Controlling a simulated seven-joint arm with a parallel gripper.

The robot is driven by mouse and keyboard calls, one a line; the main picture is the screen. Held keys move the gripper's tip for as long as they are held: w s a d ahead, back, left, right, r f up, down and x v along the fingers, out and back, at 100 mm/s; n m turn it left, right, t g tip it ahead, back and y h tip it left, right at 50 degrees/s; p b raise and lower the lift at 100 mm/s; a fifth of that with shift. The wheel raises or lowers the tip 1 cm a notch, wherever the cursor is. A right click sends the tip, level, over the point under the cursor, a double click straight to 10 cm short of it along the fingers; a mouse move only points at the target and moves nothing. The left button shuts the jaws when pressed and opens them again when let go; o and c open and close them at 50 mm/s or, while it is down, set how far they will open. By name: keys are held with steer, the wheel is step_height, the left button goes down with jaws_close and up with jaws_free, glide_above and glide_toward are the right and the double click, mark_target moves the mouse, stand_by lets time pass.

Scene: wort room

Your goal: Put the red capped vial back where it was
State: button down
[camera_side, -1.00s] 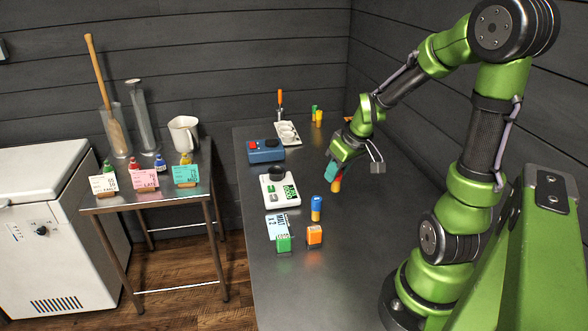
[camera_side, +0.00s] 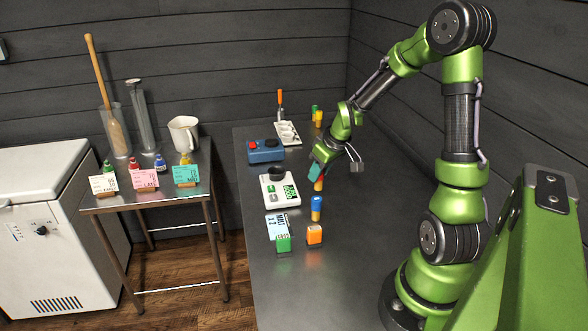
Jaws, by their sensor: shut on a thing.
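I cannot tell whether the held vial touches the table or the blue-capped vial.
A white scale (camera_side: 281,189) stands left of my gripper, with a blue box (camera_side: 265,150) behind it. A card (camera_side: 277,227), a green block (camera_side: 283,243) and an orange block (camera_side: 314,235) are in front.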

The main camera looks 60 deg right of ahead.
steer(key=shift+w+d+f, duration=0.4)
steer(key=shift+w+f, duration=0.25)
steer(key=shift+w+d+f, duration=0.35)
steer(key=shift+w+f, duration=0.25)
steer(key=shift+f, duration=0.05)
steer(key=shift+w+d+f, duration=0.4)
steer(key=shift+w+f, duration=0.25)
steer(key=shift+f, duration=0.2)
steer(key=c, duration=0.9)
jaws_free()
steer(key=shift+o, duration=0.2)
